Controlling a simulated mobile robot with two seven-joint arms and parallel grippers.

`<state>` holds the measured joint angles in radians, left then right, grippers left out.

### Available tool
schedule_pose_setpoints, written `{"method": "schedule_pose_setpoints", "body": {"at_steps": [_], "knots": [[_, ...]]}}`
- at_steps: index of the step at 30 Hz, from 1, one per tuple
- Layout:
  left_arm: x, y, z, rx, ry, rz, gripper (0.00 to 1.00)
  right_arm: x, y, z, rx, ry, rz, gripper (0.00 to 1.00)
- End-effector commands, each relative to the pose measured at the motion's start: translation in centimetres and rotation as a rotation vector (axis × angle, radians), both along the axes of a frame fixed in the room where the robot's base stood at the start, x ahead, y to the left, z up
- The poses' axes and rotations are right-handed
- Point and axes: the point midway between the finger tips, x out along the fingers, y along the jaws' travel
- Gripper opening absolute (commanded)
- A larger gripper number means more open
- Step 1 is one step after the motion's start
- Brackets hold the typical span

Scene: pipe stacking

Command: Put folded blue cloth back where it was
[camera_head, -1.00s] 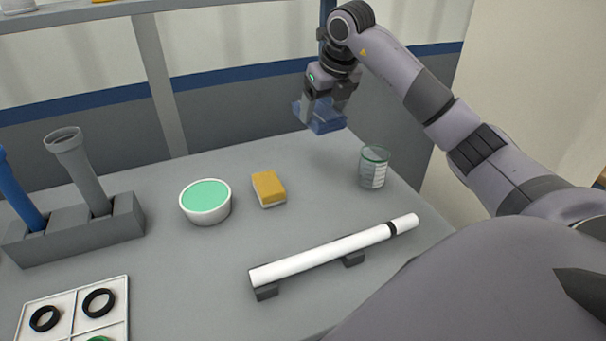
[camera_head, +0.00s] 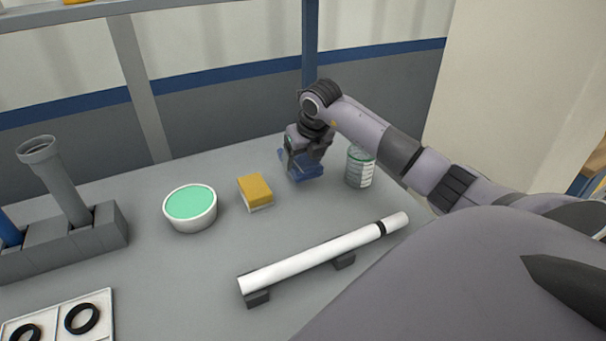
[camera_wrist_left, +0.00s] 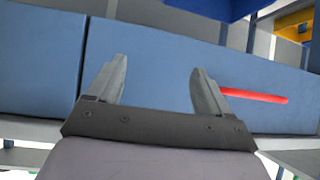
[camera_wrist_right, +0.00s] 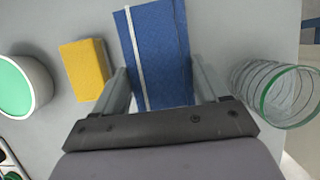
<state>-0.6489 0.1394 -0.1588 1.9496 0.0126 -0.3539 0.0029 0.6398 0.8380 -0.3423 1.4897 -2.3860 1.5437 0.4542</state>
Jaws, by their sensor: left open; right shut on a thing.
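The folded blue cloth (camera_wrist_right: 160,50) lies between the fingers of my right gripper (camera_wrist_right: 165,85), which is shut on it. A thin white strip runs along the cloth in the right wrist view. In the head view my right gripper (camera_head: 305,160) holds the cloth (camera_head: 306,173) low over or at the back of the table, between the yellow sponge and the glass beaker. I cannot tell whether the cloth touches the table. My left gripper (camera_wrist_left: 155,85) shows only in the left wrist view, open and empty, facing a blue surface.
A yellow sponge (camera_head: 255,190) and a white bowl with green contents (camera_head: 190,207) stand left of the cloth. A beaker (camera_head: 360,168) stands close on its right. A white pipe (camera_head: 315,258) rests on supports in front. A grey rack (camera_head: 65,240) holds upright pipes at left.

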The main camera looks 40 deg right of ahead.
Motion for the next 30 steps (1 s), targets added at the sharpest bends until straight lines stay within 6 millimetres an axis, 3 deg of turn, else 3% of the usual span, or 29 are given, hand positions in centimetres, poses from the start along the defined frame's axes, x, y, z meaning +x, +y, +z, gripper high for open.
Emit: {"method": "schedule_pose_setpoints", "body": {"at_steps": [8, 14, 26, 27, 28, 30], "knots": [[0.0, 0.0, 0.0, 0.000, 0.001, 0.000, 0.80, 0.0, 0.0, -2.2, 0.002, 0.001, -0.001, 0.49], [-0.1, 0.0, 0.1, 0.000, 0.001, -0.001, 0.80, 0.0, 0.0, -5.1, 0.001, 0.000, 0.000, 0.49], [-0.1, 0.0, -0.3, 0.000, 0.002, -0.001, 0.80, 0.0, 0.0, -5.8, 0.000, -0.001, 0.000, 0.49], [-0.1, 0.0, -0.2, 0.000, 0.002, -0.001, 0.80, 0.0, 0.0, -5.6, 0.000, -0.001, 0.000, 0.87], [-0.1, 0.0, -0.2, 0.000, 0.002, -0.001, 0.80, 0.0, 0.0, -5.6, 0.000, -0.001, 0.000, 0.96], [-0.1, 0.0, -0.2, 0.000, 0.002, -0.001, 0.80, 0.0, 0.0, -5.6, 0.000, -0.001, 0.000, 0.99]]}}
